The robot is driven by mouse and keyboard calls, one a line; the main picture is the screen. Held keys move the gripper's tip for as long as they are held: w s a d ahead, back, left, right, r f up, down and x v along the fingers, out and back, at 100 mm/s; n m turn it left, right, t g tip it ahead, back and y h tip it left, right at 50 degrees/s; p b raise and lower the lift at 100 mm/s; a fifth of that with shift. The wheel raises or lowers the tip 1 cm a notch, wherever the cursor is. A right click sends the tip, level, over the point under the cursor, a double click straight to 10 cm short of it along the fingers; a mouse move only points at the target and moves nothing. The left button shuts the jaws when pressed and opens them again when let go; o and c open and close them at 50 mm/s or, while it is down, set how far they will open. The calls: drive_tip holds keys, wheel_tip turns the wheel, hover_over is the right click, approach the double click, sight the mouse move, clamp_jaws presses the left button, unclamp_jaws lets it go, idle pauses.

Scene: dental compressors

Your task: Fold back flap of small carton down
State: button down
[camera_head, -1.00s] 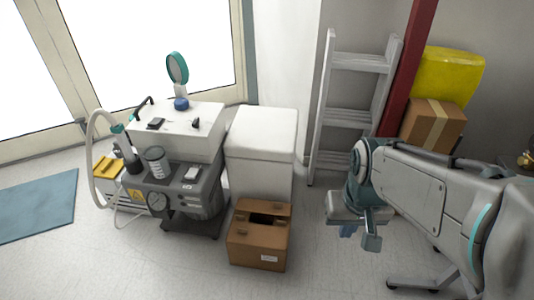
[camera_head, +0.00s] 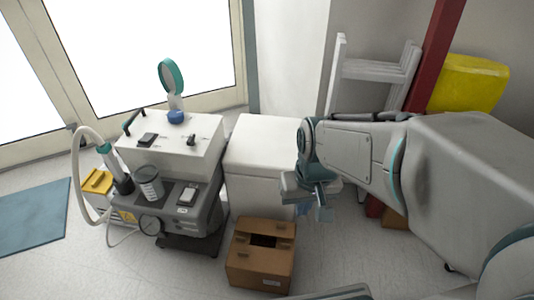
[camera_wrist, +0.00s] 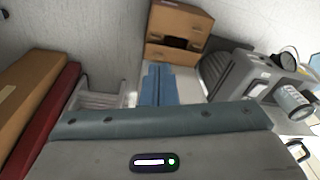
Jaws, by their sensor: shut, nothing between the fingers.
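The small brown carton (camera_head: 260,267) stands on the floor in front of a white box. Its top has a dark opening in the middle, with flaps around it. The back flap (camera_head: 266,227) lies on the side nearest the white box; its exact angle is hard to tell. My gripper (camera_head: 318,212) is right of the carton and above its level, apart from it. Its blue fingers (camera_wrist: 158,85) are together and empty in the wrist view, pointing toward the carton (camera_wrist: 180,20).
The white box (camera_head: 262,150) stands directly behind the carton. A grey compressor unit (camera_head: 180,205) is to the left. A ladder (camera_head: 375,70), a red post (camera_head: 436,55) and a yellow box (camera_head: 468,82) are at the right. Floor in front of the compressor is clear.

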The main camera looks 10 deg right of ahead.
drive_tip(key=w+a+f+y+p, duration=0.1)
drive_tip(key=w+f+p, duration=0.1)
drive_tip(key=w, duration=0.3)
drive_tip(key=w+a+f+m+p, duration=0.1)
drive_tip(key=w+p, duration=0.2)
drive_tip(key=w, duration=0.1)
drive_tip(key=w+a+f+y+p, duration=0.1)
drive_tip(key=w+f+p, duration=0.1)
drive_tip(key=w, duration=0.3)
drive_tip(key=w+d+f+m+h, duration=0.1)
drive_tip(key=w+f, duration=0.1)
drive_tip(key=f, duration=0.6)
drive_tip(key=w+d+f+m+h+p, duration=0.1)
drive_tip(key=f, duration=0.8)
drive_tip(key=w+d+f+h+p, duration=0.1)
drive_tip(key=w+d+f, duration=0.1)
drive_tip(key=f, duration=0.6)
drive_tip(key=shift+w+d+f+m, duration=0.1)
drive_tip(key=shift+w+f+m, duration=0.1)
drive_tip(key=shift+w+m, duration=0.2)
drive_tip(key=shift+s+f+b, duration=0.25)
drive_tip(key=shift+f, duration=0.3)
drive_tip(key=shift+s+f+b, duration=0.25)
drive_tip(key=shift+f, duration=0.25)
drive_tip(key=shift+s+a+f, duration=0.15)
drive_tip(key=shift+a+f, duration=0.05)
drive_tip(key=shift+f, duration=0.2)
